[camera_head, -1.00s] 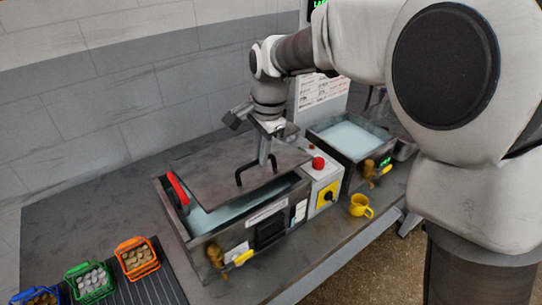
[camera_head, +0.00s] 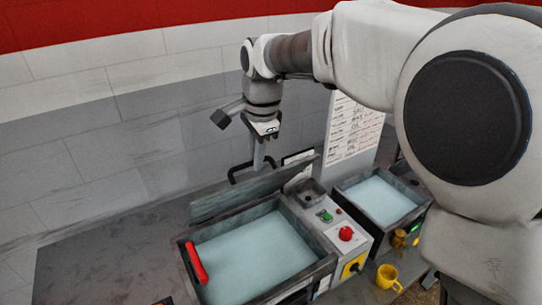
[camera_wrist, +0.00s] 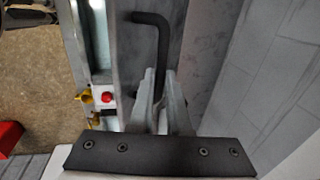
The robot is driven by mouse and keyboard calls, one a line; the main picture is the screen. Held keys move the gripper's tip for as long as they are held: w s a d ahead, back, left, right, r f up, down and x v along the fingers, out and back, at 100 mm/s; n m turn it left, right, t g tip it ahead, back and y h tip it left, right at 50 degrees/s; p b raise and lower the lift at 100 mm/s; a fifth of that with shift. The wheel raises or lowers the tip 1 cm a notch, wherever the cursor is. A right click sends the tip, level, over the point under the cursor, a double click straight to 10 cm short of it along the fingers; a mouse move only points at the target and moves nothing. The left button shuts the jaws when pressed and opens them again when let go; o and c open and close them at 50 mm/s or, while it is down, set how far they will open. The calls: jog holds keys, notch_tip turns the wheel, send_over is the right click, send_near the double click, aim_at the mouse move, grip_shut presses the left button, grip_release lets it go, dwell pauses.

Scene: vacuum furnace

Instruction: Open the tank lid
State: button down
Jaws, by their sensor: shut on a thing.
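The tank (camera_head: 329,264) is a metal box of pale blue liquid (camera_head: 255,253), open to view from above. Its grey lid (camera_head: 215,205) is tilted up steeply along the tank's back edge. My gripper (camera_head: 259,168) is above the lid, fingers pointing down, shut on the lid's black handle (camera_head: 233,174). In the wrist view, the bent black handle (camera_wrist: 163,45) runs down to my fingers (camera_wrist: 158,92), which hide the gripped part.
A red grip (camera_head: 196,262) sits at the tank's left rim. A control box with a red button (camera_head: 346,233) stands to the right, then a second liquid-filled tank (camera_head: 345,204). A yellow cup (camera_head: 388,278) stands at the front right. The bench left of the tank looks clear.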

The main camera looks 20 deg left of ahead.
jog(key=w+a+r+p, duration=0.1)
jog(key=w+a, duration=0.9)
jog(key=a, duration=0.1)
jog(key=shift+a+r, duration=0.25)
jog(key=shift+a, duration=0.15)
dwell(0.3)
jog(key=c, duration=0.9)
grip_release()
jog(key=shift+r, duration=0.1)
jog(key=shift+r, duration=0.1)
jog(key=shift+v, duration=3.65)
